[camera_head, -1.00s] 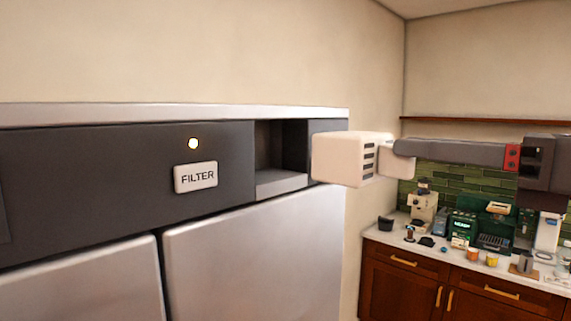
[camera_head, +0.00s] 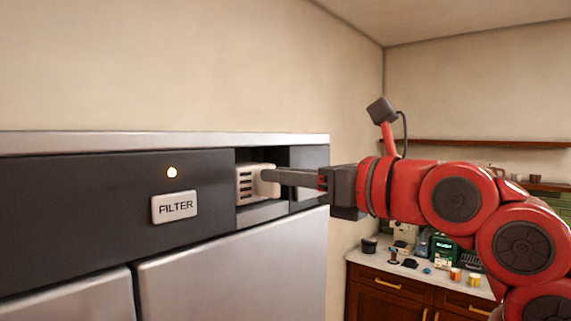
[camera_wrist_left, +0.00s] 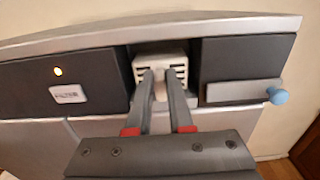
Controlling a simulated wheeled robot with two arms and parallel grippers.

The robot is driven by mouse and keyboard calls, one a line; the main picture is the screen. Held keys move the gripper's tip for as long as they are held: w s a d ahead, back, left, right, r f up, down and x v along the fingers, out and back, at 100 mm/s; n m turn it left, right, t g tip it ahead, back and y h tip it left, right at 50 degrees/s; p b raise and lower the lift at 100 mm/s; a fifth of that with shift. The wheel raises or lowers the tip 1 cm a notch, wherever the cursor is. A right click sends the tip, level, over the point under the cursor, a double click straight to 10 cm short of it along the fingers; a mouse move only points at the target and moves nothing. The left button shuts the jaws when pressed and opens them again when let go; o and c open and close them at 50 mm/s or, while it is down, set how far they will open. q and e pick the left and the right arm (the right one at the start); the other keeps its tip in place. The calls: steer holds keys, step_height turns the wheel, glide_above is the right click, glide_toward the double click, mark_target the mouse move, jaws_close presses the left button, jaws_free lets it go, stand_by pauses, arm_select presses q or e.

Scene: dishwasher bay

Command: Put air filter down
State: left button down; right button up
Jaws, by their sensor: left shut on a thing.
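The air filter (camera_head: 245,184) is a small off-white block with dark slots. It sits within the open recess (camera_head: 262,213) in the dark upper panel; I cannot tell whether it rests on the recess floor. It also shows in the left wrist view (camera_wrist_left: 174,60), between the recess walls. My left gripper (camera_head: 268,177) is shut on the filter's near end, its grey fingers reaching into the recess; the fingers also show in the left wrist view (camera_wrist_left: 160,78). My right gripper is not in view.
A FILTER label (camera_head: 174,207) and a lit lamp (camera_head: 172,173) are left of the recess. Silver doors (camera_head: 235,265) lie below. A blue knob (camera_wrist_left: 277,95) shows at the right in the left wrist view. A cluttered counter (camera_head: 425,268) stands behind my arm.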

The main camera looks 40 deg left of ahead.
arm_select(q)
steer(key=shift+d+f, duration=0.1)
steer(key=shift+d, duration=0.15)
steer(key=c, duration=1.3)
jaws_free()
steer(key=shift+f, duration=0.2)
steer(key=o, duration=0.5)
steer(key=shift+a, duration=0.1)
steer(key=shift+r, duration=0.1)
